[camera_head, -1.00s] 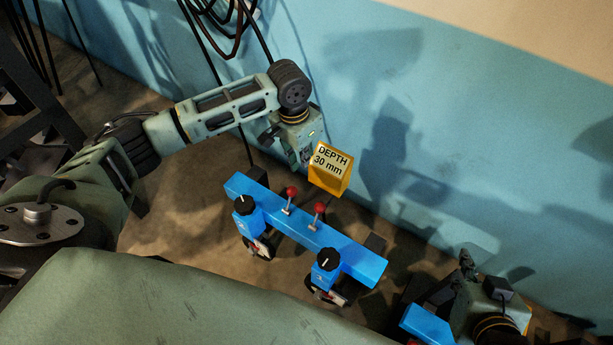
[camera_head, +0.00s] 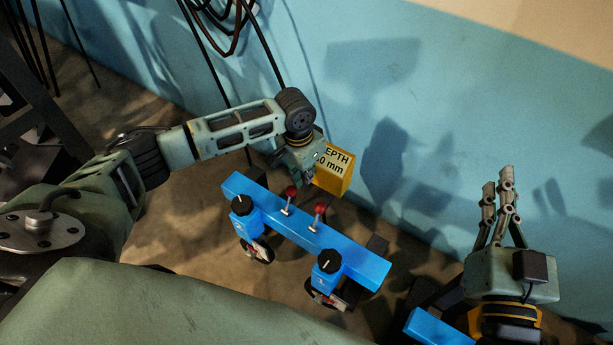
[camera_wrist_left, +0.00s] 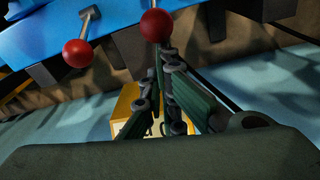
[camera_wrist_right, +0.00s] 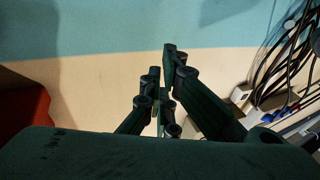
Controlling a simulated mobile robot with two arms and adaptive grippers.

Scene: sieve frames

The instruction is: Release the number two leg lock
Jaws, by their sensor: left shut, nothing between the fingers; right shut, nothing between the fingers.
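A blue bar (camera_head: 335,246) carries two short levers with red balls, a left one (camera_head: 291,192) and a right one (camera_head: 320,208). Two blue blocks with black knobs hang on its near side, a left block (camera_head: 247,220) and a right block (camera_head: 326,276). Their small markings are too small to read surely. My left gripper (camera_wrist_left: 165,52) is shut and empty, its tips close to the left lever's ball (camera_wrist_left: 156,25); contact cannot be told. The other ball (camera_wrist_left: 77,53) stands apart. My right gripper (camera_head: 502,178) is shut and empty, raised at the right, pointing up.
A yellow block (camera_head: 336,171) reading DEPTH, partly covered by my left gripper, stands behind the bar. A blue wall (camera_head: 400,120) rises behind. Dark cables (camera_head: 225,25) hang at the top. Another blue piece (camera_head: 437,327) lies at the lower right.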

